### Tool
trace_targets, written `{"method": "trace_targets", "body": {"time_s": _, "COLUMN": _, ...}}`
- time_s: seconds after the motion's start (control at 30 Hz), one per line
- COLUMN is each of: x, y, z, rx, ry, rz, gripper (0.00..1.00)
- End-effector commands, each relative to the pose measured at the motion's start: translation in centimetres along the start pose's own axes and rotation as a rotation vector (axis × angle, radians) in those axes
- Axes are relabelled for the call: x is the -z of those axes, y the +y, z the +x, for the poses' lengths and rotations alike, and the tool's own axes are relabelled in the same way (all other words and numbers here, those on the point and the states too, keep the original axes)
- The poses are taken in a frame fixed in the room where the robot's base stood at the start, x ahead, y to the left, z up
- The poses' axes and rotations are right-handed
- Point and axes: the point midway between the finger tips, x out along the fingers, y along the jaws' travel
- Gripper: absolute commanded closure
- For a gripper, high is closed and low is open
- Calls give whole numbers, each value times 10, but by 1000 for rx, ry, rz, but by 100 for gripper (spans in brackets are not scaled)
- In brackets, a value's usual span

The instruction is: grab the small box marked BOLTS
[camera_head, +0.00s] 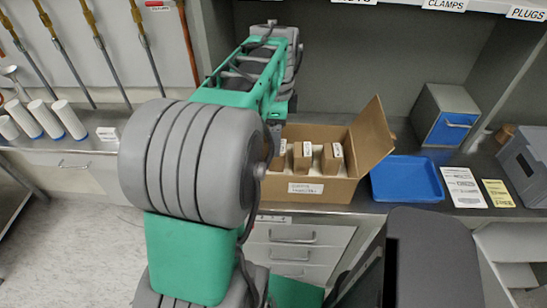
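An open cardboard carton (335,192) stands on the counter, with one flap spread out to the right. Three small brown boxes stand inside it: a left one (279,160), a middle one (302,162) and a right one (330,163). Each has a pale label near its top. The print is too small to read, so I cannot tell which is marked BOLTS. My green and grey arm rises in front of the carton's left side and covers part of it. My gripper does not show in this view.
A blue tray (406,182) lies right of the carton, with printed sheets (463,187) beyond it. A blue-fronted drawer unit (450,128) and a grey bin (526,165) stand further right. A shelf overhangs the back.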

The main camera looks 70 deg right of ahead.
Motion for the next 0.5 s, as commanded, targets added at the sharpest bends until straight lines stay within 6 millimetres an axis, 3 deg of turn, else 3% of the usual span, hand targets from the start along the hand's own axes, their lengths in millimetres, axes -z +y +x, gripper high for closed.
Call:
{"method": "trace_targets", "body": {"time_s": 0.33, "x": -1, "y": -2, "z": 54, "rx": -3, "ry": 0, "rz": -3, "gripper": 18}}
{"method": "trace_targets", "body": {"time_s": 0.5, "x": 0, "y": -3, "z": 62, "rx": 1, "ry": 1, "rz": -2, "gripper": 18}}
